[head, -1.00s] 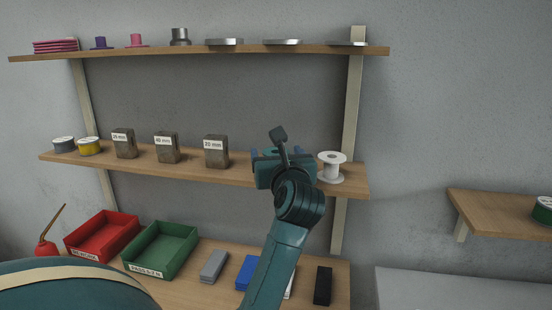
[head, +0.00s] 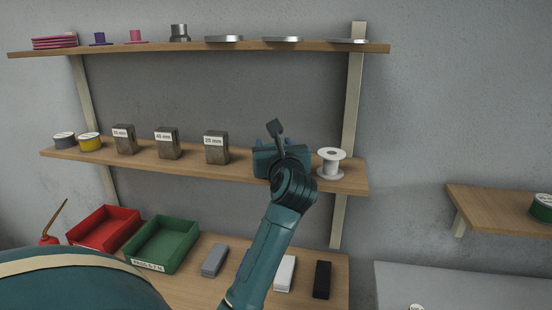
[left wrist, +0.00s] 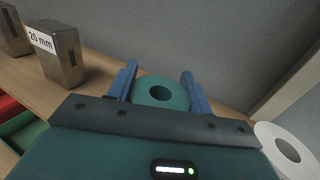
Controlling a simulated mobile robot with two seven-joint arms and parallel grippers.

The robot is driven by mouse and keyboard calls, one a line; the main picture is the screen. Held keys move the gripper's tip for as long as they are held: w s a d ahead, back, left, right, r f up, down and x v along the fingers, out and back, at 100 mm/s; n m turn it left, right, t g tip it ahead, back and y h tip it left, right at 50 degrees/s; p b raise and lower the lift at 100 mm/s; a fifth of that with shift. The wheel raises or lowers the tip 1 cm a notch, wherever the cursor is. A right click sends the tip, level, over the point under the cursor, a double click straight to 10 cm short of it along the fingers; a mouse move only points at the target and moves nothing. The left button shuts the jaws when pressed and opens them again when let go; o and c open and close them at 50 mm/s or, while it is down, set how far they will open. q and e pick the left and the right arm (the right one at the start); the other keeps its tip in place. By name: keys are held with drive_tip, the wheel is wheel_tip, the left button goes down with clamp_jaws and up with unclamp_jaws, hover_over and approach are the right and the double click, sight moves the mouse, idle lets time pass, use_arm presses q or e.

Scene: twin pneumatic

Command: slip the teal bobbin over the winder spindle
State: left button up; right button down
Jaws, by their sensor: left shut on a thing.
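The teal bobbin (left wrist: 163,93) shows in the left wrist view as a ring with a dark central hole, between the two blue fingers. My left gripper (left wrist: 161,88) is shut on it, over the middle shelf. In the head view my left gripper (head: 273,143) is at the right part of that shelf, just left of a white spool, and its body hides the bobbin. I make out no winder spindle in either view. My right gripper is not in view.
The white spool (head: 331,163) stands close right of the gripper; it also shows in the left wrist view (left wrist: 288,150). The 20 mm block (head: 216,148) stands to the left on the middle shelf (head: 190,167). A shelf upright (head: 352,110) and the top shelf (head: 200,49) are near.

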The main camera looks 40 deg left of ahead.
use_arm(q)
drive_tip(key=shift+c, duration=0.6)
drive_tip(key=shift+r, duration=0.1)
